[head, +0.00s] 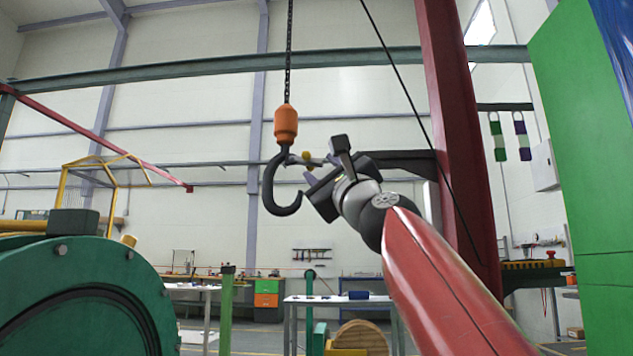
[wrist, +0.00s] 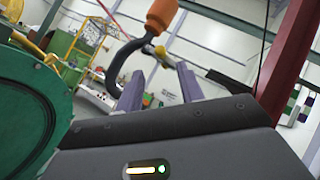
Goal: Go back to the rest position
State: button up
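My gripper (wrist: 161,72) is open, its two grey fingers apart in the wrist view. In the head view my gripper (head: 308,170) is at the end of my raised arm, close to the right side of the crane hook. The dark hook (head: 268,185) hangs upright below an orange block (head: 286,125) on a chain. In the wrist view the hook (wrist: 113,72) is beside and beyond the left finger, which hides part of it. A small part with a yellow ball (wrist: 160,51) shows past the fingertips. I cannot tell whether the fingers touch anything.
A large green machine wheel (head: 85,295) stands at lower left, with a yellow frame (head: 100,175) behind it. A red column (head: 455,130) rises behind my arm. A green panel (head: 585,180) is at right. Workbenches (head: 340,300) stand farther back. The air left of the hook looks clear.

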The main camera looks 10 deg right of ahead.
jog(key=shift+s+d+f, duration=0.15)
jog(key=shift+s+f, duration=0.15)
jog(key=shift+s, duration=0.15)
jog(key=s+a+f+n+g+h+p, duration=0.15)
jog(key=f+n+g, duration=0.35)
jog(key=f, duration=0.7)
jog(key=s+a+f+n+g+h+p, duration=0.1)
jog(key=s+a+f+n+g+h, duration=0.2)
jog(key=f+n, duration=0.75)
jog(key=s+d+f+n+g+h, duration=0.1)
jog(key=s+d+f+n+g, duration=0.1)
jog(key=s+f, duration=0.5)
jog(key=s+d+f+n+g+h+p, duration=0.1)
jog(key=s+d+f+g, duration=0.3)
jog(key=f, duration=1.3)
jog(key=s+d+f+n+g+h+p, duration=0.1)
jog(key=s+d+f+n+g+h, duration=0.1)
jog(key=s+d+f, duration=0.4)
jog(key=s+f+n+g, duration=0.1)
jog(key=s+f+n, duration=0.1)
jog(key=s+f, duration=0.2)
notch_tip(320, 180, down, 2)
jog(key=shift+s+f+g, duration=0.15)
jog(key=shift+f+g, duration=0.1)
jog(key=shift+g, duration=0.05)
